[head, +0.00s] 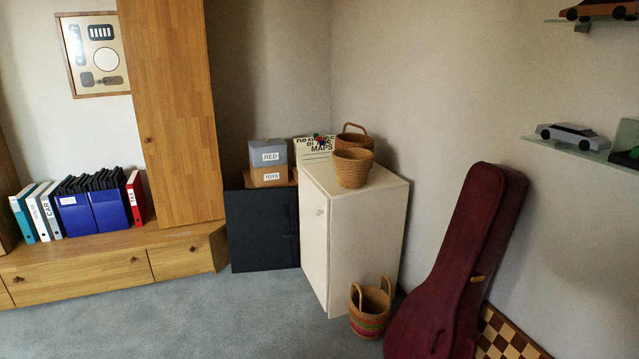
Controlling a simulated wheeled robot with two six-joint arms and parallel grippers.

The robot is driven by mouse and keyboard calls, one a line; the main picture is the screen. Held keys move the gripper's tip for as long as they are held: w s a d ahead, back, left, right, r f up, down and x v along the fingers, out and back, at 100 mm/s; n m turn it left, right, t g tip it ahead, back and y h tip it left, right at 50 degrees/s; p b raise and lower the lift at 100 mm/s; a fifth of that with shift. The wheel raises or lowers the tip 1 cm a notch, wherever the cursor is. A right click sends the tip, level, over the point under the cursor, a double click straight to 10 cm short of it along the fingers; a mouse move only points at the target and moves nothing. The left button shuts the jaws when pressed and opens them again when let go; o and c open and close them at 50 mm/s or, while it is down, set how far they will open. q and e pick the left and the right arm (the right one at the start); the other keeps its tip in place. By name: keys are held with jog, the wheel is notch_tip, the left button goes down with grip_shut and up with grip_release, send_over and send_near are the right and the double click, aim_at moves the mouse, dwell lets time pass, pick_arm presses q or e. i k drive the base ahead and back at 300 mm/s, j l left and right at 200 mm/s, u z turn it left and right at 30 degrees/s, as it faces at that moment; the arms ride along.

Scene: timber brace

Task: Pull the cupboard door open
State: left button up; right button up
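A small cream-white cupboard (370,225) stands against the wall right of centre in the head view. Its door (314,238) faces left and looks shut. A small round knob (320,212) sits high on the door, near its middle. Neither my left nor my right gripper is in view.
Two woven baskets (353,168) stand on the cupboard. A striped basket (370,309) and a dark red instrument case (456,265) stand on the floor at its right. A dark flat case (262,230) leans at its left. Grey carpet (215,320) in front is clear.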

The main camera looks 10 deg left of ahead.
aim_at(165, 43)
jog(key=i+u, duration=0.25)
jog(key=i, duration=0.35)
jog(key=i+u, duration=0.3)
jog(key=i, duration=0.3)
jog(key=i+l+u, duration=0.25)
jog(key=i, duration=0.35)
jog(key=i+j+u, duration=0.15)
jog(key=i+u, duration=0.15)
jog(key=i, duration=0.55)
jog(key=i+u, duration=0.3)
jog(key=i, duration=0.55)
